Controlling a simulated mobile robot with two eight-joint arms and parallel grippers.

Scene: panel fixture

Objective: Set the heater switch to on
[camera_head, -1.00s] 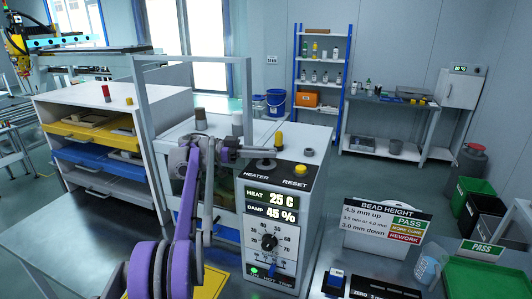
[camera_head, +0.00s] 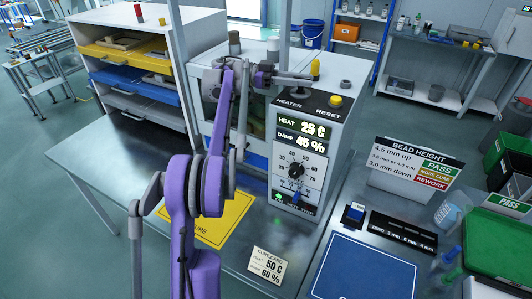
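The heater cabinet (camera_head: 338,135) is a white box with a black top strip lettered HEATER (camera_head: 290,104) and RESET. Its front display (camera_head: 301,135) reads HEAT 25 C and DAMP 45 %. A dark dial (camera_head: 296,170) sits below, with a green light (camera_head: 278,195) near the bottom. My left gripper (camera_head: 305,80) reaches in from the left above the HEATER lettering. It hides that part of the top, so I cannot make out the heater switch or its setting. A yellow-topped dark post (camera_head: 315,69) rises right behind the fingertips; contact is unclear. My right gripper is out of view.
A yellow round button (camera_head: 335,101) is by RESET. A white frame post (camera_head: 180,55) stands left of my gripper. A shelf unit (camera_head: 170,45) is at the back left. A card (camera_head: 268,265) reading 50 C and 60 % and a blue mat (camera_head: 362,270) lie in front.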

